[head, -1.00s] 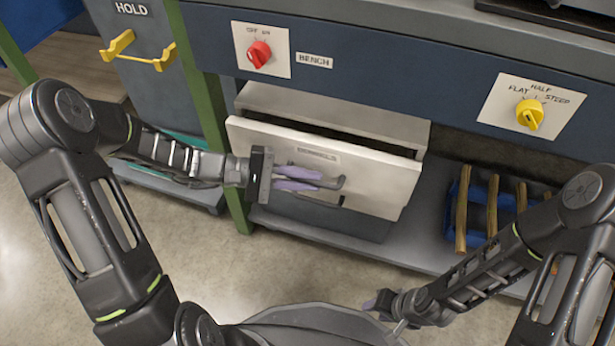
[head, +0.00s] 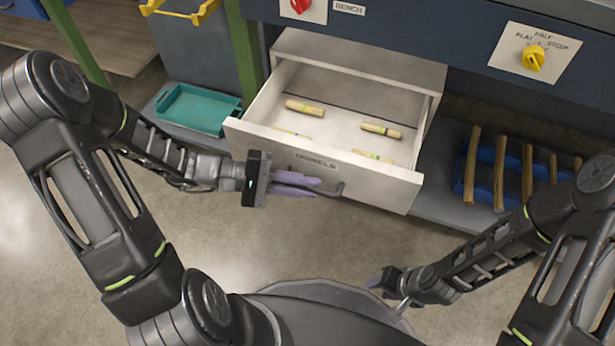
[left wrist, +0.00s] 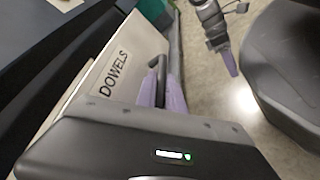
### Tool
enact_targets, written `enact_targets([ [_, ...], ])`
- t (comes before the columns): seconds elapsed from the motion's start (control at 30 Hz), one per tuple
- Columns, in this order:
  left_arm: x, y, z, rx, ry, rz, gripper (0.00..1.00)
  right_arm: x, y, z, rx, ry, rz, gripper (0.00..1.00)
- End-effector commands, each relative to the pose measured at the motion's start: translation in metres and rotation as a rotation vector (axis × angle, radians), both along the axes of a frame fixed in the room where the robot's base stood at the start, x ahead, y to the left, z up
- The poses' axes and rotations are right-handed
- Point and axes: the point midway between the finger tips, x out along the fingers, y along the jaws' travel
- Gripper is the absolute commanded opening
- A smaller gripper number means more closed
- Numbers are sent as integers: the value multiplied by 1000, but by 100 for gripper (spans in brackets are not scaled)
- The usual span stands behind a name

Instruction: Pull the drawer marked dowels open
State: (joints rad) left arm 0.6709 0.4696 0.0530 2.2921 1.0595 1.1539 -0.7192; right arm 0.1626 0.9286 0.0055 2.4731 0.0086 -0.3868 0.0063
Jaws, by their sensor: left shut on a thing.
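The white drawer (head: 385,182) under the bench stands well open, with several short wooden dowels (head: 380,130) with green bands lying inside. Its front reads DOWELS, and the label also shows in the left wrist view (left wrist: 114,72). My left gripper (head: 312,187) is shut on the dark drawer handle (head: 338,190); in the left wrist view the handle (left wrist: 155,72) runs between the purple fingers. My right gripper (head: 378,281) is low in front of my base, away from the drawer; its jaw opening is too small to tell.
A teal tray (head: 200,108) sits on a low shelf to the left. A blue rack with several wooden rods (head: 499,170) stands on the shelf to the right. A yellow knob (head: 533,57) is on the bench panel above. The floor before the drawer is clear.

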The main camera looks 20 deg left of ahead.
Motion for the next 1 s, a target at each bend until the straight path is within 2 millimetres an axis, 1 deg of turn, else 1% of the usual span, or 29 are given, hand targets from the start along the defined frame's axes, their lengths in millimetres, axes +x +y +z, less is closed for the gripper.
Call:
enact_targets([
  [0.33, 0, 1, 0, 2, 0, 2, 0, 0, 0, 0, 0, 0, 0, 36],
  [0.37, 0, 1, 0, 2, 0, 2, 15, 0, 0, 0, 0, 0, 0, 36],
  [0.43, 0, 1, 0, 1, 0, 2, 21, 0, 0, 0, 0, 0, 0, 36],
  [0.47, 0, 1, 0, 1, 0, 2, 22, 0, 0, 0, 0, 0, 0, 36],
  [0.77, -1, 3, 1, 1, 0, 2, 22, 0, 0, 1, 0, 1, 0, 36],
  [0.87, -2, 10, 3, 1, -1, 1, 22, -1, 0, 5, 0, 2, 1, 36],
  [1.0, -7, 29, 9, 2, -1, 5, 22, -2, 0, 12, 1, 4, 3, 36],
])
